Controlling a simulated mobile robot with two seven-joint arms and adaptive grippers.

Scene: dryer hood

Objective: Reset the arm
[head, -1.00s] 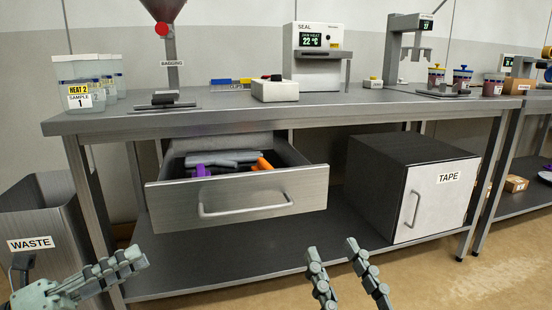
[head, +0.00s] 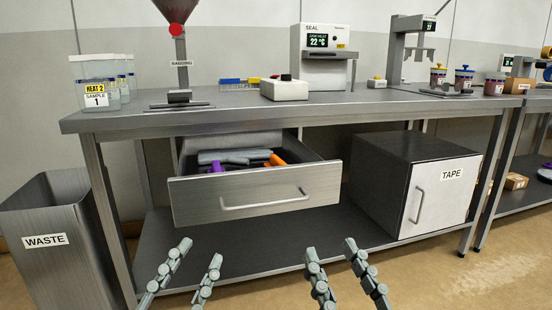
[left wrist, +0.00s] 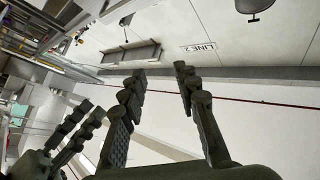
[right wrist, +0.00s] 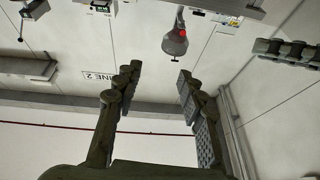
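My left gripper (head: 199,252) is open and empty, low in front of the workbench and below the open drawer in the head view. Its spread fingers also show in the left wrist view (left wrist: 160,78), with only wall and ceiling fittings beyond them. My right gripper (head: 331,247) is open and empty, low in front of the bench to the right of the left one. Its spread fingers show in the right wrist view (right wrist: 160,75) with nothing between them. Both grippers are apart from the bench and drawer. Most of both arms is hidden.
The bench drawer (head: 252,196) stands open, holding a grey tool, a purple item and orange items. A waste bin (head: 50,265) stands at left. A tape cabinet (head: 440,200) stands on the lower shelf. Sample containers (head: 97,92) and a sealing machine (head: 322,68) stand on the bench top.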

